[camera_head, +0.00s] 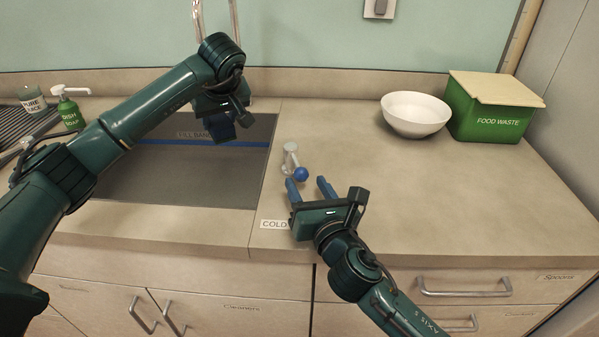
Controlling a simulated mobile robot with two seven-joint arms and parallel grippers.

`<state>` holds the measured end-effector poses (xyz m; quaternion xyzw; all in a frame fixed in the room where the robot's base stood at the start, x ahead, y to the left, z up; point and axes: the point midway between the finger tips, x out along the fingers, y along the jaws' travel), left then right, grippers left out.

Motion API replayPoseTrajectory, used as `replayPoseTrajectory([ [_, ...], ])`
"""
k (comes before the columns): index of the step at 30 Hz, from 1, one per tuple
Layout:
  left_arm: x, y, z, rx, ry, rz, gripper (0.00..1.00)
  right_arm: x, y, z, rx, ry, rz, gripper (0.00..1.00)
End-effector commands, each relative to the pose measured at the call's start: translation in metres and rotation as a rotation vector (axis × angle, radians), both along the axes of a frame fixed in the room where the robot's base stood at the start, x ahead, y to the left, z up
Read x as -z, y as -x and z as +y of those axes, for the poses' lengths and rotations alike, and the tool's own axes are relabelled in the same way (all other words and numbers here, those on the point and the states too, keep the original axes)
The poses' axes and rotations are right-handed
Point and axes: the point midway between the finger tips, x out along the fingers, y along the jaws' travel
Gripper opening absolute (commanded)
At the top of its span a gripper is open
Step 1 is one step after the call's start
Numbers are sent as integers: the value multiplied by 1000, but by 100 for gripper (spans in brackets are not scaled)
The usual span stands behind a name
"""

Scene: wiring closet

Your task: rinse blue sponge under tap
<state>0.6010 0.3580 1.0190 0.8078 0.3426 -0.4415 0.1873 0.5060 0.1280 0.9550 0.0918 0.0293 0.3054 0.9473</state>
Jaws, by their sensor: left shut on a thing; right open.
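The sink (180,185) is a dark basin at the left, with a blue stripe and a partly hidden fill band label. The tap (197,18) rises at the top left, partly behind my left arm. My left gripper (222,128) is over the sink, shut on a dark blue thing that looks like the blue sponge (221,131); fingers and sponge are hard to tell apart. The cold tap lever (290,158) has a blue ball knob (301,174) and stands right of the sink, near the COLD label (273,224). My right gripper (306,186) is open, its blue fingers pointing at the knob.
A white bowl (415,112) and a green food waste bin (490,115) stand at the back right. A green dish soap bottle (70,113) and a cup (33,100) stand at the far left by a drying rack (25,122).

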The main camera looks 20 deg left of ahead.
Motion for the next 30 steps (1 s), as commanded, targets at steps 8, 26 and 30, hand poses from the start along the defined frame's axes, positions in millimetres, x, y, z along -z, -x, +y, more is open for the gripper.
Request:
replayPoseTrajectory([
  [8,0,0,0,0,0,0,11,0,-31,22,0,0,0,49],
  [26,0,0,0,0,0,0,11,0,-37,27,0,1,1,35],
  [30,0,0,0,0,0,0,11,0,-37,27,0,1,1,24],
])
